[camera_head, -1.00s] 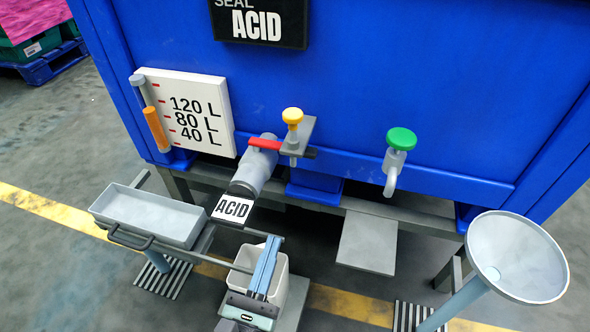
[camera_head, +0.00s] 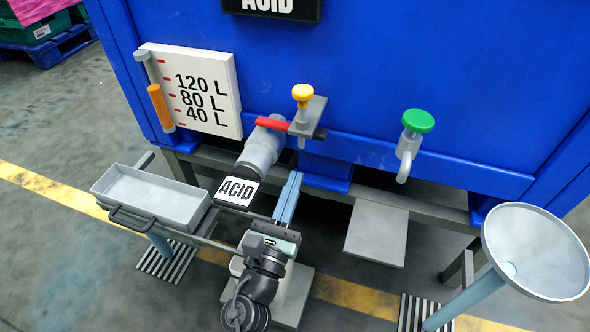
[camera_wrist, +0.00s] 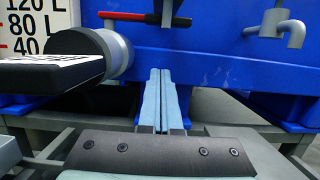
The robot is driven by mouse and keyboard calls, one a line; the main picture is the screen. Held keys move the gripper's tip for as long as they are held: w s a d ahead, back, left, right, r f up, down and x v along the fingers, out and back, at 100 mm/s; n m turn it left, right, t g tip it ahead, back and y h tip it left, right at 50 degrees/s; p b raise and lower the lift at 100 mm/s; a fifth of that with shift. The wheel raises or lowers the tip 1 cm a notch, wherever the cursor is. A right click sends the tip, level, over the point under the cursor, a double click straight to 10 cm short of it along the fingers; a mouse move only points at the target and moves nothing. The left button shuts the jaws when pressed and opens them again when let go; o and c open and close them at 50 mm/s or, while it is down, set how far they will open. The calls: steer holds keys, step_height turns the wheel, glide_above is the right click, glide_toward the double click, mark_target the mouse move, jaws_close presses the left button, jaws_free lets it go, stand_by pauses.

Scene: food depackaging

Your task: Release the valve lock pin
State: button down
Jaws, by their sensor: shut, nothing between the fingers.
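The lock pin with its yellow knob (camera_head: 302,92) stands upright in a grey bracket (camera_head: 313,112) on the blue tank's front. The red valve handle (camera_head: 271,123) lies level and reaches to the bracket. Below it, the grey valve outlet (camera_head: 262,150) slopes down to an ACID label (camera_head: 238,189). My gripper (camera_head: 295,175) is shut and empty, below the bracket and right of the outlet, apart from the pin. In the wrist view the blue fingers (camera_wrist: 161,72) lie together and point at the tank below the red handle (camera_wrist: 128,16). The yellow knob is out of that view.
A green-knobbed tap (camera_head: 418,121) is to the right. A grey tray (camera_head: 150,197) stands at the left and a round basin (camera_head: 535,250) at the right. A level gauge board (camera_head: 205,90) hangs on the tank. A grey plate (camera_head: 377,233) is under the tap.

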steer(key=shift+w+d+r+p, duration=0.1)
steer(key=shift+w+r+p, duration=0.1)
steer(key=shift+r, duration=0.55)
steer(key=shift+w+r+p, duration=0.1)
steer(key=shift+w+r, duration=0.1)
steer(key=shift+r, duration=0.5)
steer(key=shift+w+d+r+p, duration=0.1)
steer(key=shift+w+r+p, duration=0.1)
steer(key=shift+r, duration=0.55)
steer(key=shift+r, duration=0.1)
step_height(320, 180, up, 3)
steer(key=p, duration=0.3)
steer(key=shift+r+p, duration=0.2)
steer(key=shift+p, duration=0.1)
steer(key=s+a+f+b, duration=0.1)
steer(key=s+a+f, duration=0.2)
steer(key=s+f, duration=0.3)
steer(key=s, duration=0.3)
steer(key=shift+s+f, duration=0.15)
steer(key=shift+f, duration=0.15)
